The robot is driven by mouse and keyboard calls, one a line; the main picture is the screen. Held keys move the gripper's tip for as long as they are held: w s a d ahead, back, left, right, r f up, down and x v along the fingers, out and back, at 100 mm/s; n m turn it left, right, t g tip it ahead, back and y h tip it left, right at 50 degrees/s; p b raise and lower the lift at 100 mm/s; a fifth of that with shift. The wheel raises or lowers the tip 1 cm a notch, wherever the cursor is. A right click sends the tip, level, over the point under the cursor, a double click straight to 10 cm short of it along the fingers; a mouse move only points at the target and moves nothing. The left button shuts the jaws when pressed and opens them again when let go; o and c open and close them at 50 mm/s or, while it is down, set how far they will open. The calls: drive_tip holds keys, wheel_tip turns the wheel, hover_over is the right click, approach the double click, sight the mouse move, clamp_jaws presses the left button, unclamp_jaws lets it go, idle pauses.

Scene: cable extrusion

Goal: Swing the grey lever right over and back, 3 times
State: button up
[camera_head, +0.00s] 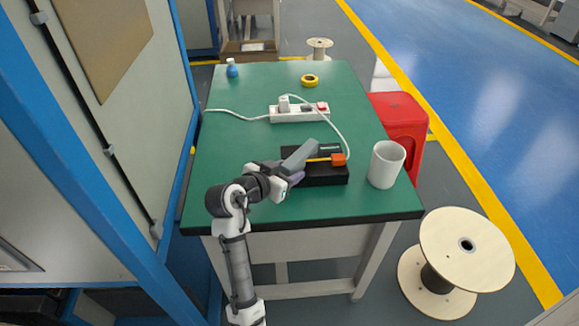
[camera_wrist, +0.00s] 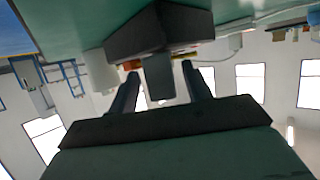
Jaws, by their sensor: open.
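A black box (camera_head: 322,173) lies near the front edge of the green table. A grey lever (camera_head: 300,155) is at its left end, tilted in the head view. An orange block (camera_head: 338,160) with a yellow strip is on the box's right part. My gripper (camera_head: 293,171) is at the lever from the left. In the wrist view the open fingers (camera_wrist: 161,74) stand on either side of the grey lever (camera_wrist: 158,78), with gaps on both sides. The black box (camera_wrist: 158,30) is just beyond them. The lever's pivot is hidden.
A white mug (camera_head: 386,165) stands close to the box's right. Behind are a white power strip (camera_head: 299,112) with a cable, a yellow tape roll (camera_head: 310,81) and a blue bottle (camera_head: 232,69). The table's left part (camera_head: 230,145) is clear. A red stool (camera_head: 402,115) stands beside the table.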

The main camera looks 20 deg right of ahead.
drive_tip(key=shift+x, duration=0.85)
drive_tip(key=shift+c, duration=0.3)
clamp_jaws()
